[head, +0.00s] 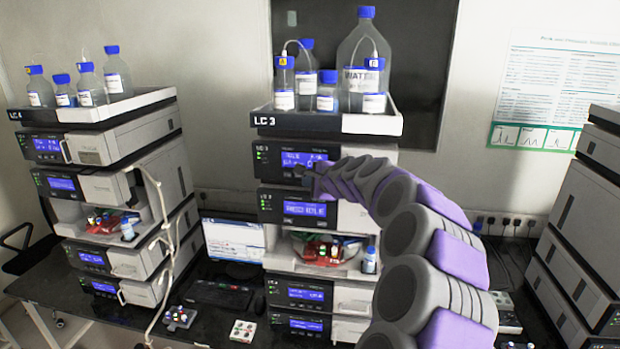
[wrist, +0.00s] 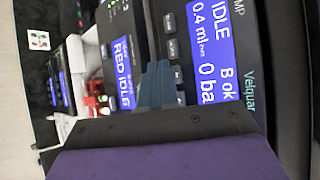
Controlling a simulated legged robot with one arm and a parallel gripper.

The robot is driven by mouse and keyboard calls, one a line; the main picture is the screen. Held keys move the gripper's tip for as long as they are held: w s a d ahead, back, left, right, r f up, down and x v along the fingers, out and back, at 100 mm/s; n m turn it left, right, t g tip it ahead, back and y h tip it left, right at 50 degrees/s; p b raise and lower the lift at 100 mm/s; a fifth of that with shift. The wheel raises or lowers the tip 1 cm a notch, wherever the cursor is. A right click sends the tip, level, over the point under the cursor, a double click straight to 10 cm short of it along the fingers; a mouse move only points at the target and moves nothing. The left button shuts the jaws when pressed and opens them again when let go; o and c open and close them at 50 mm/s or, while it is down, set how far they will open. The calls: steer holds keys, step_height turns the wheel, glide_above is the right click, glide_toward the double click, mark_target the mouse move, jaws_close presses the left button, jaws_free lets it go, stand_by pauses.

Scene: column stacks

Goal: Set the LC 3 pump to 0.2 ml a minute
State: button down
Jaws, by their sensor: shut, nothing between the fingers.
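The LC 3 stack, with its label (head: 264,121) on the top tray, stands in the middle of the head view. Its upper module is the pump, with a lit blue display (head: 303,158). In the wrist view the pump display (wrist: 212,60) is turned sideways and reads IDLE, B ok, 0.4 ml/min and 0 ba, cut off at the edge. Small dark keys (wrist: 170,47) lie in a row beside it. My gripper (head: 306,173) is shut and empty at the pump's front, just below the display. Its fingertips (wrist: 159,68) overlap the key row; I cannot tell whether they touch a key.
Below the pump is another module with a blue display (head: 305,209). Bottles (head: 364,65) stand on the tray above. An LC 4 stack (head: 105,145) is at left and another stack (head: 590,220) at right. A monitor (head: 233,240) and keyboard (head: 218,293) sit between the stacks.

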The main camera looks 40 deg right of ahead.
steer(key=s+a, duration=0.3)
steer(key=a, duration=0.1)
steer(key=shift+s, duration=0.15)
stand_by(0.4)
steer(key=shift+d, duration=0.2)
stand_by(2.3)
